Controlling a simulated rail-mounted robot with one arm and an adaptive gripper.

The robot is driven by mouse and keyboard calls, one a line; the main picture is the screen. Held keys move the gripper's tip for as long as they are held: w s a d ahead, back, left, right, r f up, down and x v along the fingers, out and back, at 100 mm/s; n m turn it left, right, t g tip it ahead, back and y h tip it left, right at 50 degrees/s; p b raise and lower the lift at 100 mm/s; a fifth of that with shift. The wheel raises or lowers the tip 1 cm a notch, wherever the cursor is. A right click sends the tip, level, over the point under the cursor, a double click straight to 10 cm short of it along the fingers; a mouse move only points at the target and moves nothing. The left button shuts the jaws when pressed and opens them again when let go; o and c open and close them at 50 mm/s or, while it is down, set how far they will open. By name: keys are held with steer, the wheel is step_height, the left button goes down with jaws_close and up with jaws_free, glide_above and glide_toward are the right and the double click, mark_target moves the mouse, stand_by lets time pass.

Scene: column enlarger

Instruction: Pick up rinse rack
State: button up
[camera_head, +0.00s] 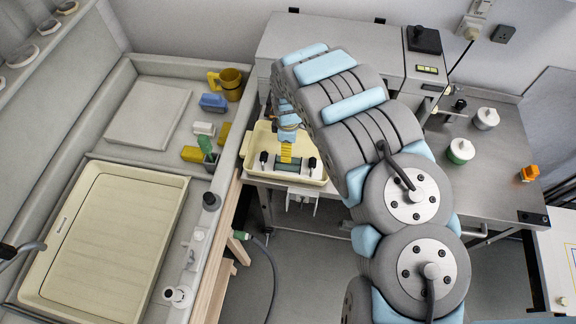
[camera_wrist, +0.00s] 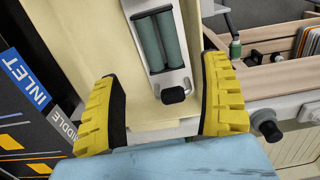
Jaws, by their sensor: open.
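What looks like the rinse rack (camera_wrist: 183,82), a light frame holding two green cylinders with a black knob at its near end, sits in a cream tray (camera_wrist: 60,30). In the head view the rack (camera_head: 292,168) shows with a black knob at each end, inside the tray (camera_head: 249,167) on the grey bench. My gripper (camera_wrist: 160,70) is open, with one yellow ribbed finger on each side of the rack's near end and no visible grip on it. In the head view my gripper (camera_head: 287,150) is above the rack, and my arm hides part of the tray behind it.
A grey machine (camera_head: 325,38) stands behind the tray. A sink with a large cream tray (camera_head: 105,240) is at left, with a yellow mug (camera_head: 231,80) near its back. White-lidded jars (camera_head: 461,151) and an orange item (camera_head: 529,173) stand at right. A wooden crate (camera_wrist: 270,80) shows in the wrist view.

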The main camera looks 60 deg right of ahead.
steer(key=shift+f, duration=3.05)
steer(key=shift+f, duration=0.1)
steer(key=shift+f, duration=1.1)
steer(key=shift+w+d+f, duration=0.1)
steer(key=shift+w+f, duration=0.05)
steer(key=shift+f, duration=1.2)
steer(key=shift+f, duration=0.1)
steer(key=c, duration=1)
